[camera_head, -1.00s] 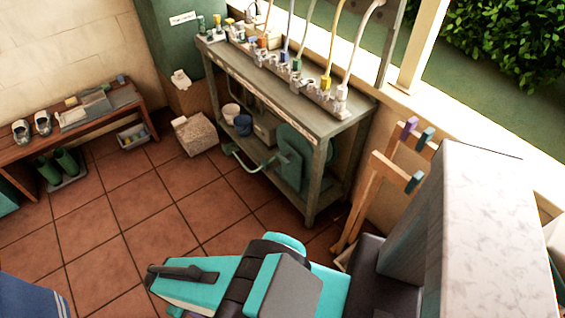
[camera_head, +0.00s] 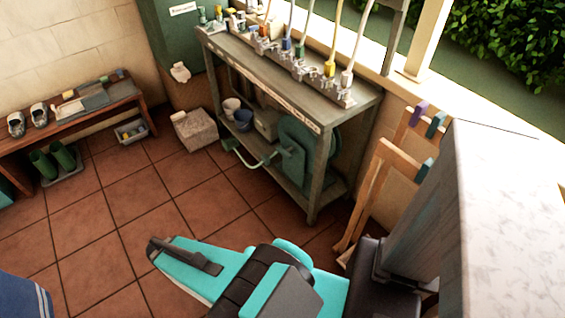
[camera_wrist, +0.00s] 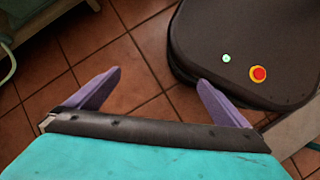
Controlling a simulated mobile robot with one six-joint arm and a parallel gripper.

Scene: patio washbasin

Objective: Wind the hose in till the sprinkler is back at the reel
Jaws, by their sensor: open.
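A green reel (camera_head: 293,150) stands on the lower shelf of the workbench in the head view. A pale green bent crank (camera_head: 248,160) sticks out from its left side. I cannot make out the hose or the sprinkler for certain. A pale green curved piece (camera_wrist: 9,60) shows at the far left edge of the wrist view, apart from the fingers. The fingers are not visible in the head view.
The grey workbench (camera_head: 318,125) carries several taps with coloured hoses. A pale block (camera_head: 195,130) and buckets (camera_head: 242,120) stand left of the reel. A wooden rack (camera_head: 362,200) is at the right. A low bench (camera_head: 75,115) is at the left.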

